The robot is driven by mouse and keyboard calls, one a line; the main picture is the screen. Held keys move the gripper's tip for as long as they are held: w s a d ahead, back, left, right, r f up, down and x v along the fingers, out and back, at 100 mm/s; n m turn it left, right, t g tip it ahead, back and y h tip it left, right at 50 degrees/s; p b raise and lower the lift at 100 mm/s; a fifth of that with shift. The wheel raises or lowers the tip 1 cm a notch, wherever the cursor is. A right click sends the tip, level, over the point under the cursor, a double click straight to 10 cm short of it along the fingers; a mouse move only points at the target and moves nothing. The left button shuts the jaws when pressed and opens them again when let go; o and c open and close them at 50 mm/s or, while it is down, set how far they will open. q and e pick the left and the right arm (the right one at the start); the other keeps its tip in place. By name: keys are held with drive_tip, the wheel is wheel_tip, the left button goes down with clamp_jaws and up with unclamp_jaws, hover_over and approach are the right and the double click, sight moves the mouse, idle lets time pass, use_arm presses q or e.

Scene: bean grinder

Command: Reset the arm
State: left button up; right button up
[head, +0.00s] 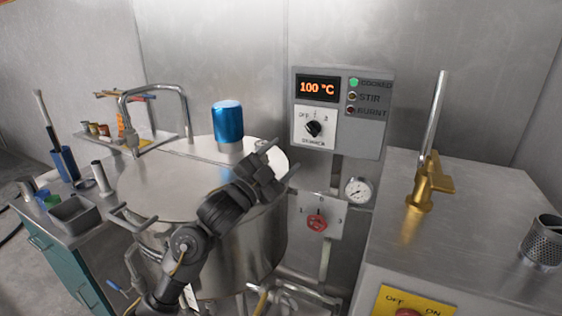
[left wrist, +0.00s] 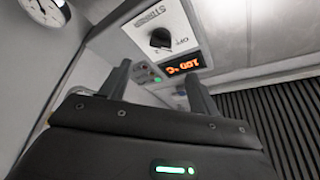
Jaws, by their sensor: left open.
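My left arm rises from the bottom of the head view in front of the large steel pot (head: 160,190). My left gripper (head: 280,158) is open and empty, above the pot's right side, pointing toward the control box (head: 340,112). In the left wrist view, the two fingers of my left gripper (left wrist: 158,85) stand apart with nothing between them. The control box's stirrer panel (left wrist: 165,35) shows beyond them. The display reads 100 °C and a green lamp is lit beside "COOKED". My right gripper is not in view.
A steel counter (head: 470,215) at the right has a brass lever fitting (head: 425,185). A sink bench (head: 75,225) is at left.

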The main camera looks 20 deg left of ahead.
use_arm(q)
drive_tip(key=shift+f, duration=0.1)
idle(0.3)
drive_tip(key=s+a+f+n+g+y, duration=0.1)
drive_tip(key=s+f+n+g+y, duration=0.4)
drive_tip(key=f, duration=0.8)
drive_tip(key=s+a+f+n+g+y, duration=0.1)
drive_tip(key=s+f+n+g, duration=0.1)
drive_tip(key=s+f, duration=0.8)
drive_tip(key=s+f+n+g+y, duration=0.1)
drive_tip(key=s+f+n+g, duration=0.3)
drive_tip(key=s+f+g, duration=1.15)
drive_tip(key=s+f+t, duration=0.2)
drive_tip(key=s+f, duration=0.2)
drive_tip(key=f, duration=1)
drive_tip(key=s+f+t, duration=0.3)
drive_tip(key=s+f, duration=0.1)
drive_tip(key=f, duration=0.9)
drive_tip(key=s+a+f+g, duration=0.1)
drive_tip(key=s+a+f, duration=0.2)
drive_tip(key=s+f, duration=1.4)
